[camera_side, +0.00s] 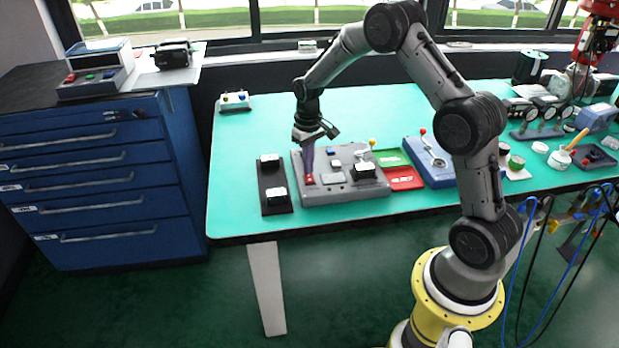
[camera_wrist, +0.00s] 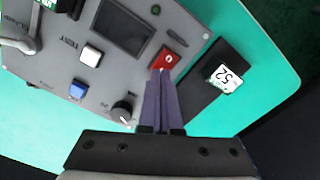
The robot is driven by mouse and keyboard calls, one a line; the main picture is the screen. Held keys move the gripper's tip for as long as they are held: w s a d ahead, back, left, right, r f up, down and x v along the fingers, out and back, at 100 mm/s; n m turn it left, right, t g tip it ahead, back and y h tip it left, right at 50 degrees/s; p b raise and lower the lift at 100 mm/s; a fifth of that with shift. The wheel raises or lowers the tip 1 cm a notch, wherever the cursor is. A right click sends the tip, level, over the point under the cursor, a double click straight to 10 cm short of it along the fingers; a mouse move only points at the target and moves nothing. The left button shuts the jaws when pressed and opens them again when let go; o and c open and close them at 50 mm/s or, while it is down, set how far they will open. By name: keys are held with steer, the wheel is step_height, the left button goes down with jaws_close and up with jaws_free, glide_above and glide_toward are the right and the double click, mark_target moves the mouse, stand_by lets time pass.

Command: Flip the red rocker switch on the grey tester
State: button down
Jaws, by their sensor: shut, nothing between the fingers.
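The grey tester (camera_side: 345,190) lies flat on the green table. Its red rocker switch (camera_side: 310,180) is at the tester's left front corner in the side view. In the wrist view the red rocker switch (camera_wrist: 168,60) shows a white mark and sits beside the dark screen. My gripper (camera_side: 308,172) points down over that corner, with its purple fingers shut and nothing between them. In the wrist view the fingertips (camera_wrist: 161,72) are right at the near edge of the red switch. I cannot tell whether they touch it.
A black plate (camera_side: 274,205) with white-labelled parts lies left of the tester. On the tester are a screen (camera_wrist: 122,27), a white button (camera_wrist: 90,55), a blue button (camera_wrist: 78,90) and a black knob (camera_wrist: 122,111). Red and green trays (camera_side: 403,179) stand to the right.

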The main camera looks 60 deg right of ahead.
steer(key=shift+f, duration=0.6)
stand_by(0.3)
steer(key=shift+r, duration=3.55)
